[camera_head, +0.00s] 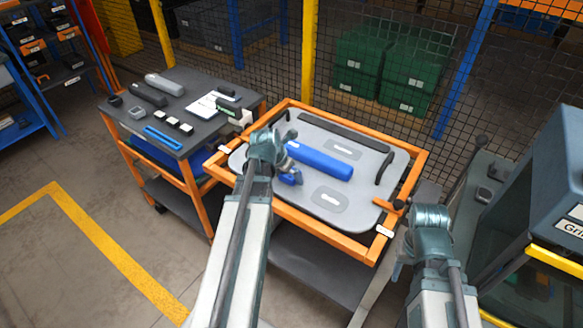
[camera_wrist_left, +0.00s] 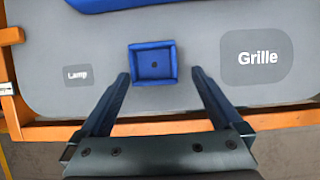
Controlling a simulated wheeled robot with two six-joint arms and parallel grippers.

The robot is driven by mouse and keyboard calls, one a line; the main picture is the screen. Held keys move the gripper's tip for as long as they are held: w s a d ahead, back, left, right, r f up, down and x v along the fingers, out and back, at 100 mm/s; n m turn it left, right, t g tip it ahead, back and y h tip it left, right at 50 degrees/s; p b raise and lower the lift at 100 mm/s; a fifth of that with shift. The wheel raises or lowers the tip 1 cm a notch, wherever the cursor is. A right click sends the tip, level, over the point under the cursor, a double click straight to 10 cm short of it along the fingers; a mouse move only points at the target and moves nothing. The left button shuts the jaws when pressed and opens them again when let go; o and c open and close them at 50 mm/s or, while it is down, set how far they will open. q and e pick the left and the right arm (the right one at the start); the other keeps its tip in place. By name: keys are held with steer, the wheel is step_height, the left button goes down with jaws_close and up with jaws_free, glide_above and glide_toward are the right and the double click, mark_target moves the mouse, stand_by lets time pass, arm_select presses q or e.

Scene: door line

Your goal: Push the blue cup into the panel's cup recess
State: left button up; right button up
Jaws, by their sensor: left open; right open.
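The grey door panel (camera_head: 258,160) lies in an orange frame (camera_head: 325,238) on a stand. The blue cup (camera_wrist_left: 153,63) is a small open square box at the panel, between the Lamp and Grille labels. Whether it is flush in its recess I cannot tell. In the head view the blue cup (camera_head: 291,178) is partly hidden by my left gripper (camera_head: 287,163). My left gripper (camera_wrist_left: 161,74) is open, with one finger to each side of the cup in the wrist picture and no clear grip on it. My right gripper (camera_head: 424,228) is open at the frame's right front corner, its jaws mostly hidden.
A long blue part (camera_head: 320,161) lies on the panel, with a black strip (camera_head: 345,133) behind it. An orange clamp (camera_head: 388,205) is at the right corner. A parts cart (camera_head: 180,80) stands left; a grey bin (camera_head: 545,190) stands right. Mesh fence closes the back.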

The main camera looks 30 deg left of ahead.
arm_select(q)
steer(key=p+v, duration=0.8)
steer(key=v, duration=0.3)
steer(key=shift+a+t, duration=0.3)
steer(key=shift+t, duration=0.1)
arm_select(e)
step_height(320, 180, up, 9)
steer(key=shift+s+a+r, duration=0.15)
steer(key=shift+a, duration=0.1)
